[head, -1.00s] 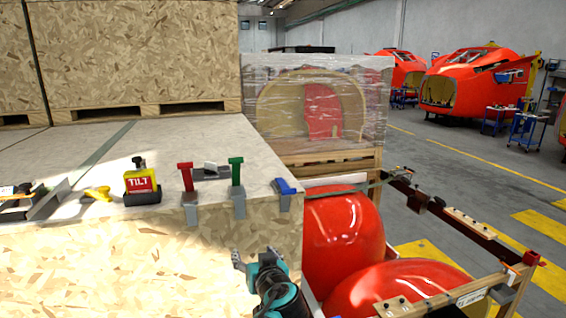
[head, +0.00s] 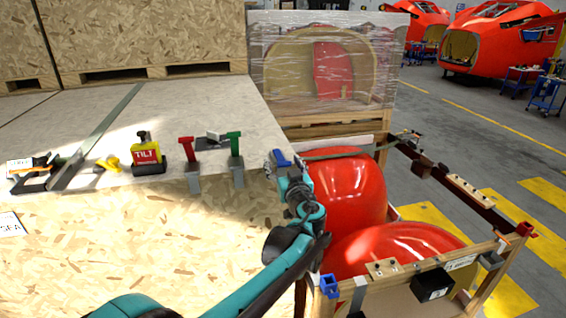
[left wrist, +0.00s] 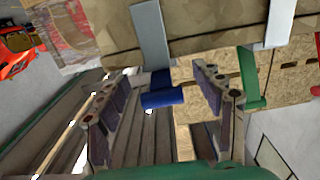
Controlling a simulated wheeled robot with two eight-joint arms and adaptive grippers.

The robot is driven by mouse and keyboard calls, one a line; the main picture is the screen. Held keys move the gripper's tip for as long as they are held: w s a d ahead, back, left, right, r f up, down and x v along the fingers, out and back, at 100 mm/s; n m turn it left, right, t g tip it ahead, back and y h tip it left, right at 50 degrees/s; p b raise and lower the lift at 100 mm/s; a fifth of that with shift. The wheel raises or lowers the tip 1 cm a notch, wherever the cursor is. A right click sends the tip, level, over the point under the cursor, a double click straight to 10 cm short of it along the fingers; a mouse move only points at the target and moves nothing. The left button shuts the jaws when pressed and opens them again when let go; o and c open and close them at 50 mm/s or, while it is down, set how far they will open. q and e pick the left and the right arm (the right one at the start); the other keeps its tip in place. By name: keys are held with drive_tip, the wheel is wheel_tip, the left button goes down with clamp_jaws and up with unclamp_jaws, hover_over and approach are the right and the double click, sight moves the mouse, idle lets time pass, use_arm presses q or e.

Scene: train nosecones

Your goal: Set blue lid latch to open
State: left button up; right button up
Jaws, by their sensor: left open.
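The blue lid latch (head: 281,158) is at the right front corner of the pale wooden crate's top (head: 225,105). In the left wrist view its blue handle (left wrist: 162,98) shows by a grey metal strip. My left gripper (head: 284,169) is up at this latch and partly covers it in the head view. In the left wrist view my left gripper (left wrist: 158,84) is open, with the blue handle between its two fingers. The fingers look apart from the handle; exact depth is hard to tell. My right gripper is not in view.
Left of the latch, a green clamp (head: 235,145) and a red clamp (head: 187,150) stand on the crate edge. A yellow TILT device (head: 147,158) stands farther left. Red nosecones (head: 350,185) in a wooden frame lie close on the right.

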use_arm(q)
drive_tip(key=shift+a, duration=0.15)
clamp_jaws()
